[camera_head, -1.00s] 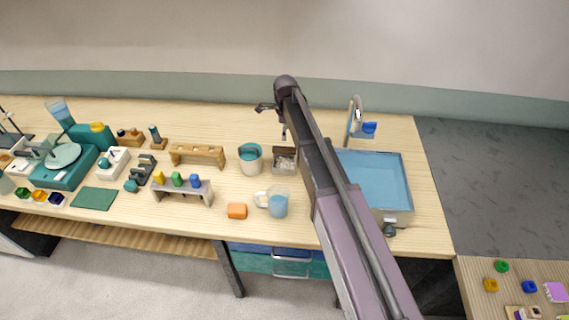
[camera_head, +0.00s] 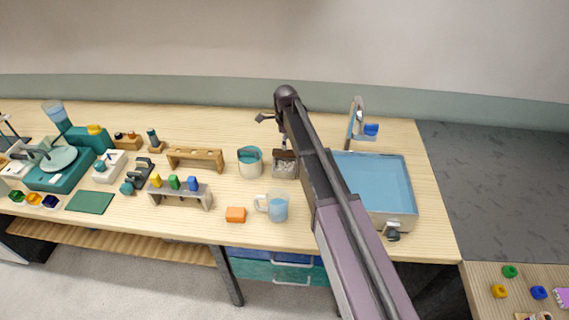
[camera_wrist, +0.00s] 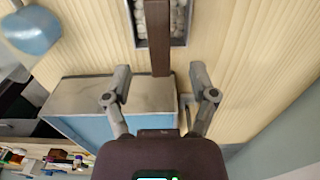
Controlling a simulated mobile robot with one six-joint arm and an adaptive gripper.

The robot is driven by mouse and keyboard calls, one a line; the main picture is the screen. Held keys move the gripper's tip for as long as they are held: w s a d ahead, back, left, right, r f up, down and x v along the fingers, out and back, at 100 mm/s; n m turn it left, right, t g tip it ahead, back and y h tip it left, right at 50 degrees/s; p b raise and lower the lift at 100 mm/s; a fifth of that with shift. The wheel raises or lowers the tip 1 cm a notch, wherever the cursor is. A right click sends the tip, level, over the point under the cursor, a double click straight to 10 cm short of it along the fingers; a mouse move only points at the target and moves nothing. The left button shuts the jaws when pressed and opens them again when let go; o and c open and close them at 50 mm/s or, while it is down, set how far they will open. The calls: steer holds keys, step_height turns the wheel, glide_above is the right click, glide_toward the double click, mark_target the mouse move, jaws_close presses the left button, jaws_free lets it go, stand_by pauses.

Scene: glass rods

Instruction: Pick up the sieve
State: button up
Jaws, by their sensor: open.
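A small metal-framed tray of white pebbles (camera_head: 284,169) stands on the bench left of my arm, with a dark brown piece (camera_head: 284,155) at its back edge. In the wrist view the tray (camera_wrist: 183,40) is at the top, and a brown bar (camera_wrist: 160,45) runs from it down between my fingers. I take this framed piece with its bar to be the sieve, but I cannot tell surely. My gripper (camera_wrist: 160,72) is open, one finger on each side of the bar's end, with gaps showing. In the head view my gripper (camera_head: 272,128) is above and behind the tray.
A blue-filled sink (camera_head: 372,180) with a tap (camera_head: 356,118) is right of my arm. A teal-rimmed cup (camera_head: 250,162), a blue-filled jug (camera_head: 277,206) and an orange block (camera_head: 236,214) stand close by. Wooden racks (camera_head: 195,159) are further left. Bare bench lies behind the cup.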

mark_target(285, 152)
steer(key=shift+a+f+b, duration=0.15)
steer(key=shift+f+b, duration=2.4)
steer(key=shift+f, duration=0.05)
steer(key=shift+f, duration=0.25)
jaws_close()
